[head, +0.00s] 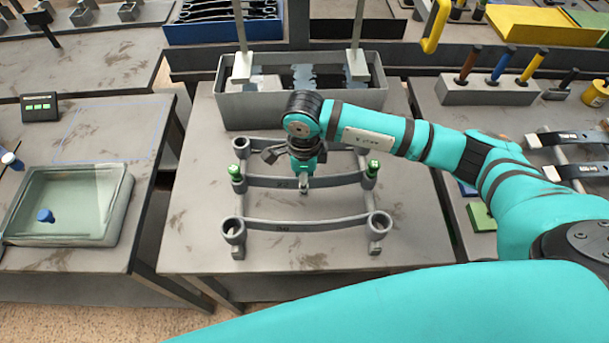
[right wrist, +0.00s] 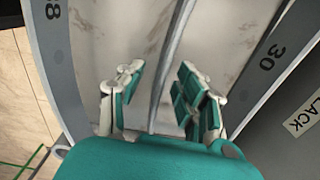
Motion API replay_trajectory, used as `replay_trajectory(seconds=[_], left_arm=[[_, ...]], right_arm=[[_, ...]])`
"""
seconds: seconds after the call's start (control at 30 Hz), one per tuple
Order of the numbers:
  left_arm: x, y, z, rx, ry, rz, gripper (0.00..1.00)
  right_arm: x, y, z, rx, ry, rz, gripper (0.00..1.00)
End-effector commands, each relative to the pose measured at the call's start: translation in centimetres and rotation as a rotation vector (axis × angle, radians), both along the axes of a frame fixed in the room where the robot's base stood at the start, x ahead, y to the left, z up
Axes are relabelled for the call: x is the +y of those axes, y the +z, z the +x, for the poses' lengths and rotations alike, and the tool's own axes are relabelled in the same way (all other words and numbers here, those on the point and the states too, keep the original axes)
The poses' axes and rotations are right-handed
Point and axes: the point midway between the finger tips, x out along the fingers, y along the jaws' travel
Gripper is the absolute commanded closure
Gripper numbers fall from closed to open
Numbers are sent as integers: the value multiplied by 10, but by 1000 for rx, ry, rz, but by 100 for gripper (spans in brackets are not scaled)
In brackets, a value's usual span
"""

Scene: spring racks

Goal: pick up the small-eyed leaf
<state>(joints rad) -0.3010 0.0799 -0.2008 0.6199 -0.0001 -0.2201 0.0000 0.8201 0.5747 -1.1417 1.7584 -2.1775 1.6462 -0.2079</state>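Three curved grey leaves lie across a rack on the middle table in the head view. The front leaf (head: 305,226) has large ring eyes. The middle leaf (head: 335,181) ends at two green-topped posts (head: 235,172). The back leaf (head: 270,143) is partly hidden by my right arm. Which leaf is the small-eyed one is hard to tell. My right gripper (head: 303,188) points down at the middle leaf. In the right wrist view its fingers (right wrist: 160,100) are apart, on either side of a thin leaf (right wrist: 172,60), with gaps on both sides. My left gripper is out of view.
A grey bin (head: 240,105) stands behind the leaves. A glass-like tray (head: 75,240) with a blue knob is on the left table. A tool block (head: 490,92) stands at the right. In the wrist view, leaves marked 38 (right wrist: 60,60) and 30 (right wrist: 262,70) flank the fingers.

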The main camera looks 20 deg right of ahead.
Motion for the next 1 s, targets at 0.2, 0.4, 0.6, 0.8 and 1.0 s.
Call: replay_trajectory(seconds=[0.2, 0.4, 0.6, 0.8, 1.0], left_arm=[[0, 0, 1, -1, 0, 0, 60], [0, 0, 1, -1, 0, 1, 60], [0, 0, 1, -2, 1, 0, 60], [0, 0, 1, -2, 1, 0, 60], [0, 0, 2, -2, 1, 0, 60]], right_arm=[[0, -2, 0, 0, 1, 1, 64], [0, -2, 0, 0, 1, 1, 89], [0, -1, 0, -1, 0, 1, 100], [0, -1, 0, -1, -1, 1, 100], [1, 1, 2, -6, 0, 3, 100]])
